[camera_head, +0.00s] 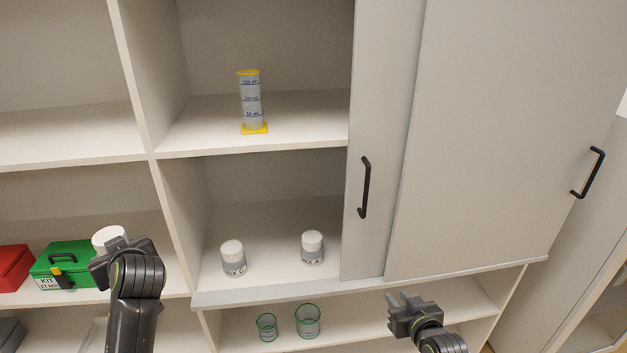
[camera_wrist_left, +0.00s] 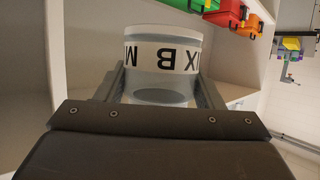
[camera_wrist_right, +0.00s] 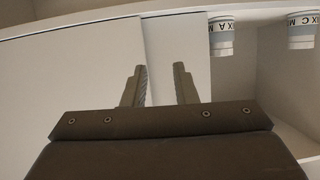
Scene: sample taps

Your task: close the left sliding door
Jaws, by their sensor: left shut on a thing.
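The left sliding door (camera_head: 382,90) is a pale grey panel with a black vertical handle (camera_head: 364,187). It stands pushed to the right, partly overlapped by the right sliding door (camera_head: 500,130), and the compartments left of it are open. My right gripper (camera_head: 405,299) is open and empty, below the doors near the lower shelf. Its fingers (camera_wrist_right: 160,88) are apart in the right wrist view, with pale panels behind them. My left gripper (camera_head: 104,254) is shut on a white jar (camera_head: 108,238), whose "MIX B" label (camera_wrist_left: 162,55) shows in the left wrist view.
Two white jars (camera_head: 233,258) (camera_head: 312,247) stand in the open lower compartment, a measuring cylinder (camera_head: 251,100) above. Two green-rimmed beakers (camera_head: 267,326) (camera_head: 308,320) stand on the lower shelf. A green kit box (camera_head: 65,265) and a red box (camera_head: 12,267) stand at left. The right door has a black handle (camera_head: 588,172).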

